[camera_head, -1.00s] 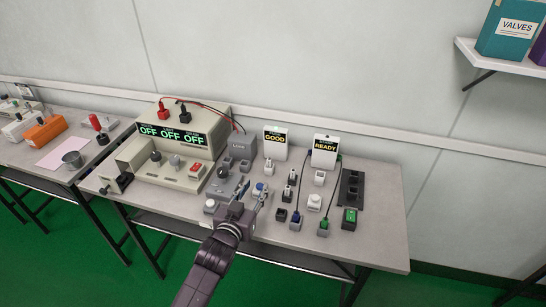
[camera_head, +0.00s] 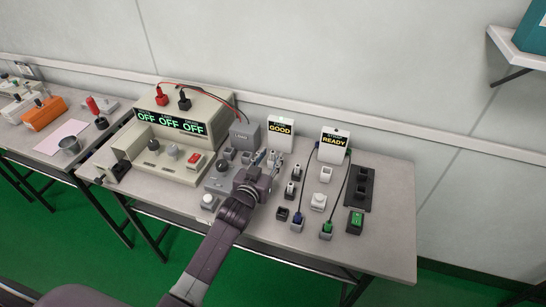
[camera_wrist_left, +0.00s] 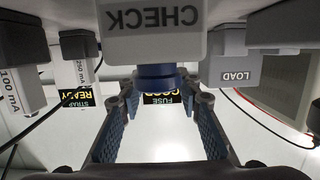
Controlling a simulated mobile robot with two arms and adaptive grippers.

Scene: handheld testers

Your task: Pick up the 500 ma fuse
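My left gripper (camera_head: 268,162) reaches over the bench among small grey blocks in front of the GOOD sign. In the left wrist view its two fingers (camera_wrist_left: 163,125) stand apart, open. A blue cylindrical piece (camera_wrist_left: 157,82) shows beyond and between them, against the grey CHECK block (camera_wrist_left: 152,32); I see no grip on it. Blocks marked 100 mA (camera_wrist_left: 12,85) and 250 mA (camera_wrist_left: 82,70) are at the left of that view. No 500 mA label is readable, so I cannot tell which piece is that fuse. My right gripper is not in view.
The beige tester (camera_head: 180,125) reads OFF on its displays. A GOOD sign (camera_head: 281,132) and a READY sign (camera_head: 334,143) stand at the back. A LOAD block (camera_wrist_left: 235,72) is right of the fingers. Several small blocks and cables crowd the bench; its right end (camera_head: 395,215) is clear.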

